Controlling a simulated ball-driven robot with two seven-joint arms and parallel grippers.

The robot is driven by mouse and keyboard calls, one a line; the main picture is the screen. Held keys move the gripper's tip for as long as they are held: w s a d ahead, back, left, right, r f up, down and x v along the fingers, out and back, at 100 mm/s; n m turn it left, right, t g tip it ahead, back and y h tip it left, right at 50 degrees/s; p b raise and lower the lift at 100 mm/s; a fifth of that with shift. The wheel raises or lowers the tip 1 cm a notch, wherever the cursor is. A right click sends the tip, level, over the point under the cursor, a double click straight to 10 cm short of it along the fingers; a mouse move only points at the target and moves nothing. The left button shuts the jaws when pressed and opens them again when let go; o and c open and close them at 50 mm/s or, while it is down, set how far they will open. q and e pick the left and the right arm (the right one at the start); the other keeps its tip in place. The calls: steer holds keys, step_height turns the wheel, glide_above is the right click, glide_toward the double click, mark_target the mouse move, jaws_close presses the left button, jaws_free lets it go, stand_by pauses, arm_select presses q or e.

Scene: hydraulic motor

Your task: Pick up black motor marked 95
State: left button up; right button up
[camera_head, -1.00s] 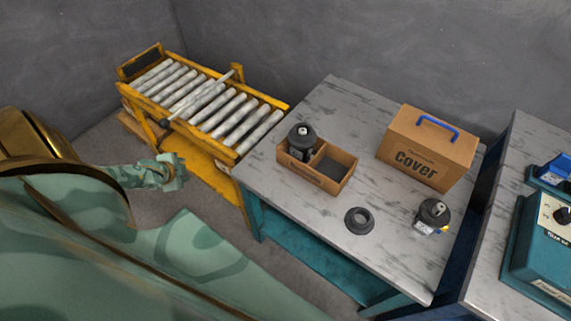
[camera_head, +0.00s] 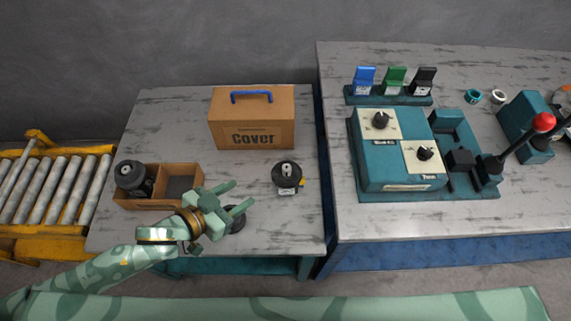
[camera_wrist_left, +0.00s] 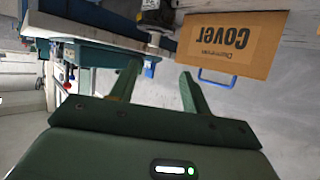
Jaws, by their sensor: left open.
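One black motor (camera_head: 287,177) stands upright on the grey marbled table, with a small white label and a yellow bit on its side. Another black motor (camera_head: 133,178) sits in the left compartment of a brown open box. I cannot read a 95 on either. My left gripper (camera_head: 238,195) is open and empty, left of and nearer than the standing motor, apart from it. My right gripper is not in view.
A cardboard box marked Cover (camera_head: 252,122) with a blue handle stands behind the motors. The brown box (camera_head: 158,203) has an empty right compartment. A teal control unit (camera_head: 395,150) is on the right table. A roller conveyor (camera_head: 50,190) stands left.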

mark_target(285, 168)
arm_select(q)
steer(key=b+x, duration=0.1)
steer(key=x, duration=0.2)
steer(key=d+r+b+x, duration=0.1)
steer(key=x, duration=0.3)
steer(key=b+x, duration=0.1)
steer(key=x, duration=0.3)
steer(key=shift+d+r, duration=0.1)
steer(key=shift+d, duration=0.2)
steer(key=b+x, duration=0.2)
steer(key=x, duration=0.3)
steer(key=shift+b, duration=0.4)
steer(key=shift+w+d, duration=0.1)
steer(key=shift+w, duration=0.1)
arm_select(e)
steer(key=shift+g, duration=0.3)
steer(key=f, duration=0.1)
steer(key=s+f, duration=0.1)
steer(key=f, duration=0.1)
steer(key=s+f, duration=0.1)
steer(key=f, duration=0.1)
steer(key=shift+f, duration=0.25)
arm_select(q)
jaws_close()
steer(key=shift+s, duration=0.1)
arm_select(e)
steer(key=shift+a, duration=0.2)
